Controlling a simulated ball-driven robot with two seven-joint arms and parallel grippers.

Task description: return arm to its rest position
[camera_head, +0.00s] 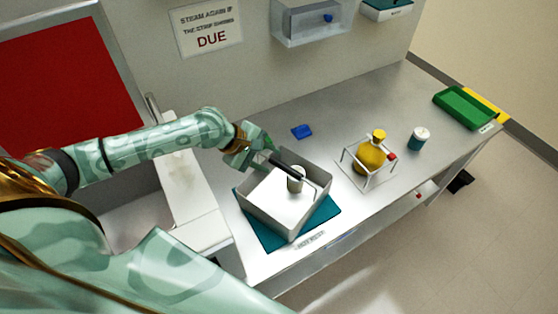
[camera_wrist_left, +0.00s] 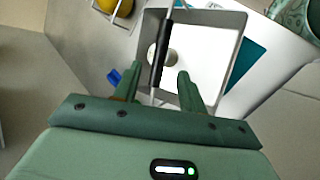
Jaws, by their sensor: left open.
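My left arm (camera_head: 150,145) reaches in from the left over the steel bench. My left gripper (camera_head: 268,150) is at the back rim of an open grey box (camera_head: 262,215). In the left wrist view the gripper (camera_wrist_left: 158,84) has its two green fingers apart and nothing clasped between them. A tool with a black handle (camera_head: 291,167) rests across the box, its thin metal end toward the right. The black handle (camera_wrist_left: 160,55) lies just beyond the fingertips in the left wrist view. A pale cylinder (camera_head: 296,184) stands in the box. My right gripper is not in view.
The box sits on a teal mat (camera_head: 263,236). A blue item (camera_head: 302,131) lies behind it. To the right are a yellow flask (camera_head: 370,158) in a wire frame, a small teal jar (camera_head: 419,138) and a green tray (camera_head: 462,108). A wall sign (camera_head: 206,27) hangs behind.

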